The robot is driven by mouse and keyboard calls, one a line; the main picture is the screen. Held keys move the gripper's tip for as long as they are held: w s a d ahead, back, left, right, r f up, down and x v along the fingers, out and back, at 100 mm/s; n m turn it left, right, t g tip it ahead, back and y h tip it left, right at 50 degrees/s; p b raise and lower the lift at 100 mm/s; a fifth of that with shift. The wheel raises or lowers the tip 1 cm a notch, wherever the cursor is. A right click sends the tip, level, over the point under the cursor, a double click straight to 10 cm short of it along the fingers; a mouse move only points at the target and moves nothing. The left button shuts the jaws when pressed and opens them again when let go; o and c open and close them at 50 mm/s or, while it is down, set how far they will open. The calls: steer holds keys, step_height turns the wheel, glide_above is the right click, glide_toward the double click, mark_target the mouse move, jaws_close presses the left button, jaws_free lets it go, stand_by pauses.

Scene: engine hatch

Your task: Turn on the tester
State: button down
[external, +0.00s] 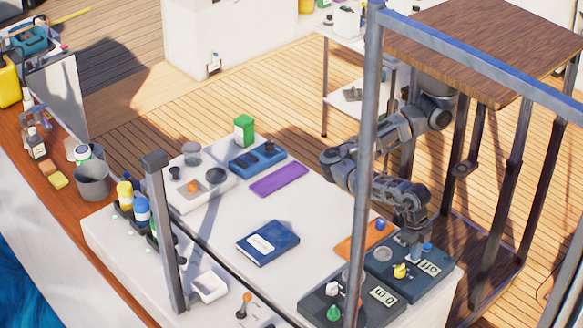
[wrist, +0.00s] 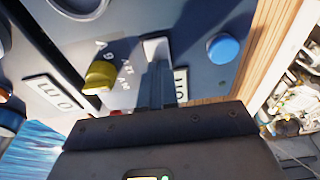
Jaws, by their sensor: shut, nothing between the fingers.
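A dark instrument box with a white label reading something like "OIL" (external: 428,267) stands at the table's near right; it seems to be the tester, but I cannot be sure. It has a yellow knob (external: 400,271) and a blue button (external: 427,247). In the wrist view the yellow knob (wrist: 99,75) is left of my fingers and the blue button (wrist: 222,48) is to the right. My gripper (external: 414,248) is shut and empty, pointing down at this box. Its fingertips (wrist: 157,65) are at a small white part (wrist: 156,46); I cannot tell whether they touch it.
A second labelled dark box (external: 320,306) with a green knob (external: 333,314) stands to the left. An orange mat (external: 352,245) lies behind. A blue book (external: 268,243) lies mid-table. Grey frame posts (external: 362,200) rise near my arm. The white tabletop (external: 215,245) has free room.

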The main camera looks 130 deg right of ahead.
steer(key=shift+d+r, duration=0.1)
steer(key=shift+d, duration=0.45)
steer(key=shift+r+p, duration=0.65)
steer(key=shift+p, duration=0.2)
step_height(320, 180, up, 12)
steer(key=d+p, duration=0.2)
steer(key=p, duration=0.1)
steer(key=shift+r, duration=0.25)
steer(key=shift+d+f, duration=0.1)
steer(key=shift+d+y+b, duration=0.45)
steer(key=shift+y+b, duration=0.65)
steer(key=shift+b, duration=3.1)
